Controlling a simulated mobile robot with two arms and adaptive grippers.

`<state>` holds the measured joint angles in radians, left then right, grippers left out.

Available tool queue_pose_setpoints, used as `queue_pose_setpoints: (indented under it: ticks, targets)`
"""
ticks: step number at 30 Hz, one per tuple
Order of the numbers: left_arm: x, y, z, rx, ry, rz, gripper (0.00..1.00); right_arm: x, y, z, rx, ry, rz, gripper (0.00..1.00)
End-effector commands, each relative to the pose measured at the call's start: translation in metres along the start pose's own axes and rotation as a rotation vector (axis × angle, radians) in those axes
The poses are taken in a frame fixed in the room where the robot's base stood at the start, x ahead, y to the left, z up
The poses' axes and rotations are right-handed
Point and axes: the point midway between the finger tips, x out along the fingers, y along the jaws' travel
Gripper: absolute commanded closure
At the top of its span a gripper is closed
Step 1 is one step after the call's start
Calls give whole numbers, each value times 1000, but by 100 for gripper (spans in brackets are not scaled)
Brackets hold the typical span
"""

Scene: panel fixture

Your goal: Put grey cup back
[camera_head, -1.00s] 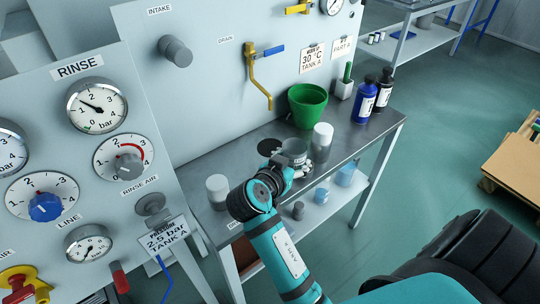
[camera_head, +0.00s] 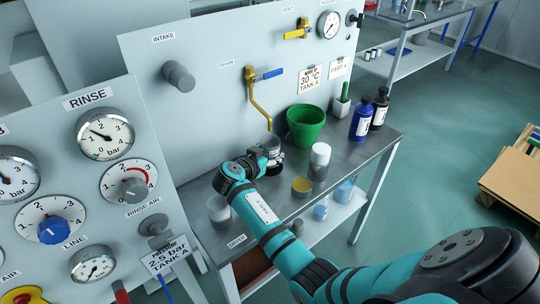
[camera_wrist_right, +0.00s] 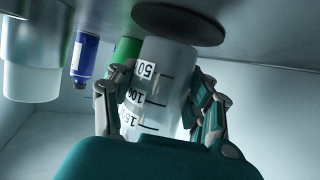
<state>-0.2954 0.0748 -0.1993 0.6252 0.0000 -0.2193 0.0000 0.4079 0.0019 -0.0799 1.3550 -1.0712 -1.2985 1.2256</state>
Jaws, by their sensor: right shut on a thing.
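The grey cup (camera_head: 270,144) is below the drain pipe at the back of the metal bench. In the right wrist view the cup (camera_wrist_right: 158,85) is translucent grey with volume marks, and that picture is upside down. My right gripper (camera_head: 270,162) is shut on it, with one finger on each side. A dark round disc (camera_wrist_right: 180,22) lies on the bench at the cup's base. I cannot tell whether cup and disc touch. My left gripper is not in view.
Another white-topped jar (camera_head: 219,209) is at the left. Blue (camera_head: 361,122) and dark (camera_head: 379,110) bottles stand at the far right. The drain pipe (camera_head: 258,105) hangs just above.

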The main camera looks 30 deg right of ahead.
Motion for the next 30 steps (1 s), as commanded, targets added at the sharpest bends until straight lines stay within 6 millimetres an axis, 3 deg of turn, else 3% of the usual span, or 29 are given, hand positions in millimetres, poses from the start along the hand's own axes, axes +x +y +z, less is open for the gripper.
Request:
queue_pose_setpoints:
  ticks: [14,15,20,30]
  targets:
    - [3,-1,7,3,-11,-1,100,5,0,13,2,0,-1,86]
    - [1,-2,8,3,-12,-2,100,4,0,12,2,1,-1,46]
    - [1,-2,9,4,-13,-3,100,4,0,12,1,0,-1,25]
    - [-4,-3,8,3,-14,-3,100,2,0,7,1,1,-1,24]
